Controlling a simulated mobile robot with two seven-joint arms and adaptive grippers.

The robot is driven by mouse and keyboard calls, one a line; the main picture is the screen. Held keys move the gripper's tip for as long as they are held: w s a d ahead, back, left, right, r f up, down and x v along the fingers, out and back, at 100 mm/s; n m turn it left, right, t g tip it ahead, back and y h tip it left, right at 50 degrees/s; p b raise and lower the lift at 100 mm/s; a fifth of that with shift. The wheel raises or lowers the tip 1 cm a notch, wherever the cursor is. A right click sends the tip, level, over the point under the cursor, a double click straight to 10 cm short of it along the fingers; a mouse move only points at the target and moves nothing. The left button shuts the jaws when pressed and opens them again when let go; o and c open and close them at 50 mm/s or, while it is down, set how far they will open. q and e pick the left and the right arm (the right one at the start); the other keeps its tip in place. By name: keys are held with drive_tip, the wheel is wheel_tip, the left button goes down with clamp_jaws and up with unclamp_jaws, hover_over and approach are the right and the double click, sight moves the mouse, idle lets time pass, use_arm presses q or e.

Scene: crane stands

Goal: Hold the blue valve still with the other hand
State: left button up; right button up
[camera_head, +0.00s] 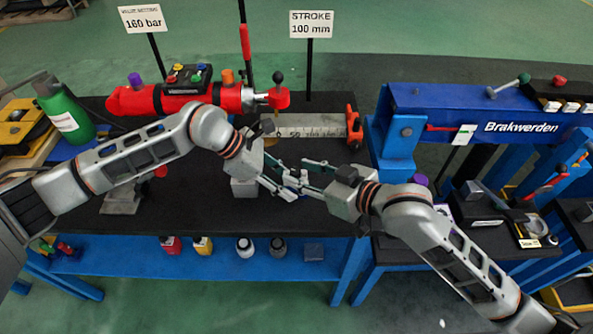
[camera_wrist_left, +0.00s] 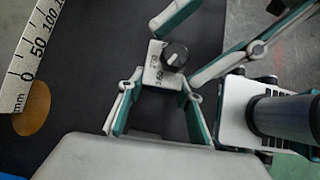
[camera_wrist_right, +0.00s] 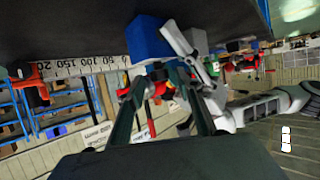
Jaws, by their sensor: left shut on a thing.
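The valve shows a blue block-shaped body (camera_wrist_right: 148,40) in the right wrist view. In the left wrist view its pale, number-marked face and black knob (camera_wrist_left: 175,56) are visible. My left gripper (camera_head: 283,186) is shut on the valve, its fingers (camera_wrist_left: 152,95) at the valve's lower side in its wrist view. My right gripper (camera_head: 304,172) comes in from the right. Its fingers (camera_wrist_right: 157,82) are apart, with their tips close to the valve. In the left wrist view these tips lie near the knob. I cannot tell whether they touch the valve. In the head view the fingers largely hide the valve.
A red cylinder (camera_head: 140,100) and a white millimetre scale (camera_head: 300,125) lie behind the grippers on the black bench (camera_head: 200,190). The blue Brakwerden frame (camera_head: 450,105) stands at right.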

drive_tip(key=v, duration=0.9)
drive_tip(key=shift+s+d, duration=0.25)
drive_tip(key=shift+r, duration=0.1)
use_arm(q)
drive_tip(key=o, duration=1.4)
drive_tip(key=v, duration=1.2)
drive_tip(key=shift+s+d+f, duration=0.1)
